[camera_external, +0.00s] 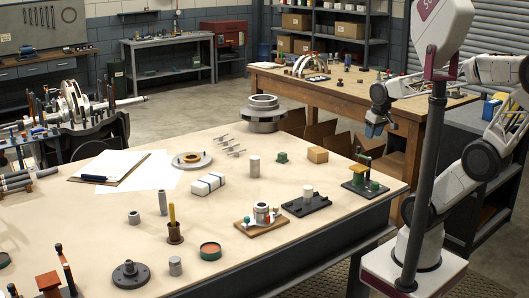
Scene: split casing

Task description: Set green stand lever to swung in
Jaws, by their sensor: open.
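The green stand (364,178) stands near the right edge of the light-topped table, on a dark base plate with green parts and a thin dark upright. A small lever-like arm shows near its top, but it is too small to tell which way it is swung. My gripper (375,130) hangs in the air above and slightly right of the stand, apart from it. It is open and appears empty; its fingertips are small in this view.
Left of the stand are a black fixture (307,203) with a white cylinder and a wooden board (263,227) with small parts. A wooden block (318,154) and a green block (282,157) lie behind. A large grey casing (263,117) stands at the table's far edge.

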